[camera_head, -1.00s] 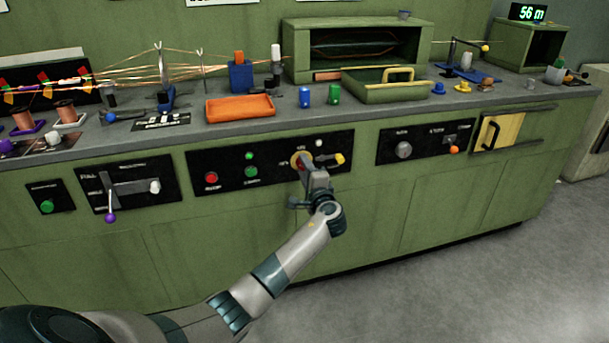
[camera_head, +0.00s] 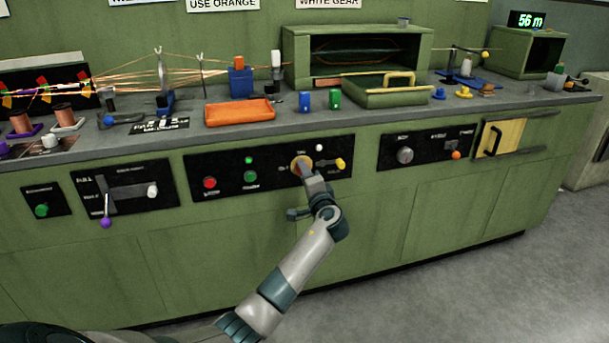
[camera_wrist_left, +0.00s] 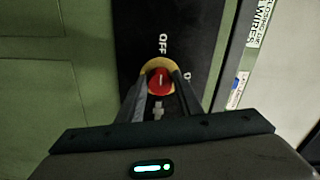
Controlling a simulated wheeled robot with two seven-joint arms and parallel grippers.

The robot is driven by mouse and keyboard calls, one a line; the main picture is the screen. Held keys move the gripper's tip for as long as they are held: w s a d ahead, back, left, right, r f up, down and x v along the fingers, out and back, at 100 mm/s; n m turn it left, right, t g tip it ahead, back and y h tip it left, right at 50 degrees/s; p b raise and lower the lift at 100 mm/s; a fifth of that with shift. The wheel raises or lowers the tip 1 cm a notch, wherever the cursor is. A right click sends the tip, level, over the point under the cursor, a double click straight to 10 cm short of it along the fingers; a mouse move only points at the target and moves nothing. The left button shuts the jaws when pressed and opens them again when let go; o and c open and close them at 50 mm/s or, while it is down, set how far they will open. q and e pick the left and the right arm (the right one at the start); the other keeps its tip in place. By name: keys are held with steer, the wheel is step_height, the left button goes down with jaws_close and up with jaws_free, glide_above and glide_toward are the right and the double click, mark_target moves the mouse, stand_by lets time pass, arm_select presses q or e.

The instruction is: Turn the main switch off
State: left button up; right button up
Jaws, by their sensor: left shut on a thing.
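The main switch (camera_head: 300,161) is a round knob on a yellow disc in the middle black panel of the green bench. In the left wrist view its red knob (camera_wrist_left: 160,80) bears a white line, which runs up and down the picture. The word OFF (camera_wrist_left: 163,44) stands just above it there; another label to the right is partly hidden. My left gripper (camera_head: 306,169) reaches the panel from below, its fingers (camera_wrist_left: 161,98) on both sides of the red knob and shut on it. My right gripper is not in view.
On the same panel are a red button (camera_head: 210,183), green buttons (camera_head: 250,176) and a yellow handle (camera_head: 339,164) close right of my gripper. A lever with a purple knob (camera_head: 105,223) is at left. An orange tray (camera_head: 239,112) stands on the bench above. Floor at right is clear.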

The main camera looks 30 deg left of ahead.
arm_select(q)
steer(key=shift+f, duration=0.15)
steer(key=o, duration=1)
steer(key=shift+o, duration=0.2)
steer(key=p+v, duration=0.1)
steer(key=v, duration=1.6)
steer(key=shift+s, duration=0.25)
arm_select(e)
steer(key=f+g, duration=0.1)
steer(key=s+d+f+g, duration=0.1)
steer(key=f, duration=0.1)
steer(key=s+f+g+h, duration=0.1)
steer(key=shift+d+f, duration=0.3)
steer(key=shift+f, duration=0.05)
arm_select(q)
steer(key=shift+d, duration=0.1)
